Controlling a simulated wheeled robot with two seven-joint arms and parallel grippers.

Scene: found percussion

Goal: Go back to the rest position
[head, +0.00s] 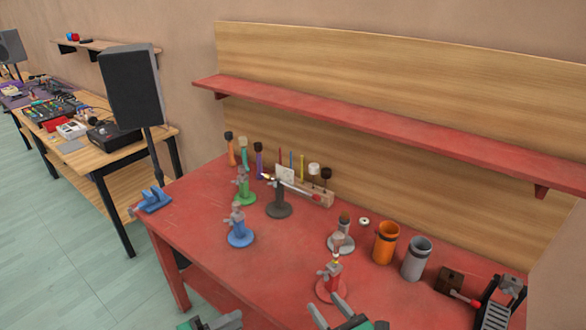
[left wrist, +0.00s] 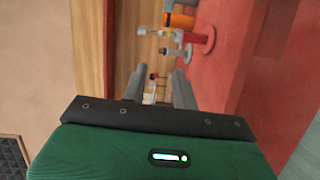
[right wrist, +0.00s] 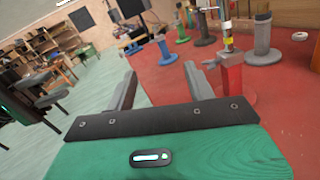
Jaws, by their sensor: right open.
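My left gripper (head: 230,320) is at the bottom edge of the head view, mostly cut off. In the left wrist view its two fingers (left wrist: 158,88) stand apart, with nothing seen between them. My right gripper (head: 330,309) is at the bottom of the head view, by the front of the red table (head: 205,205). In the right wrist view its fingers (right wrist: 160,85) are wide apart and empty. The red stand (head: 329,287) is just beyond the right gripper; in the right wrist view it stands beside the right finger (right wrist: 231,75). I cannot tell whether they touch.
A blue stand (head: 239,232), a green stand (head: 244,190) and a dark stand (head: 279,203) with a bar are on the left half. Orange (head: 386,245) and grey (head: 416,260) cups stand at the right. A red shelf (head: 380,125) overhangs the back.

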